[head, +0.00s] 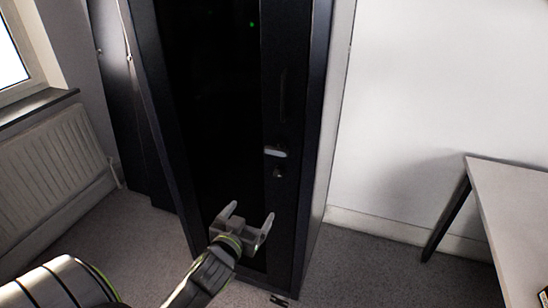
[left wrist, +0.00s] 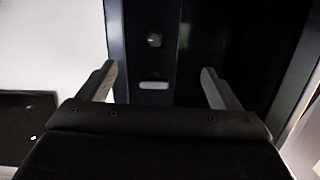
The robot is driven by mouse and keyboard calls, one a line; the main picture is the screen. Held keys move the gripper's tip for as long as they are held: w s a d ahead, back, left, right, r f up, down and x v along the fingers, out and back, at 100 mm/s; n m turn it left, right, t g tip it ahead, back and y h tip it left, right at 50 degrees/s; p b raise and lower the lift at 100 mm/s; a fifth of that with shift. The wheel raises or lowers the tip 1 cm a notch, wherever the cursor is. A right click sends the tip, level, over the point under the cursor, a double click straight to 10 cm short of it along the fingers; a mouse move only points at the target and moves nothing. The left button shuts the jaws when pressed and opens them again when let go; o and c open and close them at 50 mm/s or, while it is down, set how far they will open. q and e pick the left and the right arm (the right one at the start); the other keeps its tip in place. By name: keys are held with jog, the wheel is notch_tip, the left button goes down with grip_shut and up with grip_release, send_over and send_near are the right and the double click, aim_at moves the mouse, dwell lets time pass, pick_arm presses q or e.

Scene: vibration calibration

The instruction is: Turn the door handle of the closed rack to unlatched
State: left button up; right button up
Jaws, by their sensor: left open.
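The closed rack (head: 312,150) is a tall black cabinet with a dark door (head: 215,120). The door handle (head: 275,152) is a small pale grey piece lying across the door's right frame. A round lock-like knob (head: 278,172) sits just below it. In the left wrist view the handle (left wrist: 154,86) appears between my open fingers, with the knob (left wrist: 154,40) above it. My left gripper (head: 248,216) is open and empty, lower than the handle and to its left in the head view. It appears apart from the handle. My right gripper is out of view.
A table (head: 510,200) stands at the right, and a radiator (head: 55,180) lies under the window at the left. A white wall (head: 440,80) is beside the rack. Grey carpet (head: 370,270) is free between rack and table.

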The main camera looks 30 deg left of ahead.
pick_arm(q)
notch_tip(320, 180, up, 8)
jog(key=d+t, duration=0.1)
jog(key=p, duration=0.3)
send_near(275, 153)
jog(key=shift+n+t, duration=0.3)
jog(key=x, duration=0.9)
jog(key=shift+w+f, duration=0.15)
jog(key=shift+f, duration=0.1)
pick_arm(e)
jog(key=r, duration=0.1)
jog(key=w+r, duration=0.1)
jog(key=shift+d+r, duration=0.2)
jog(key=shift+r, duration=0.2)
pick_arm(q)
jog(key=shift+c, duration=0.4)
jog(key=c, duration=0.9)
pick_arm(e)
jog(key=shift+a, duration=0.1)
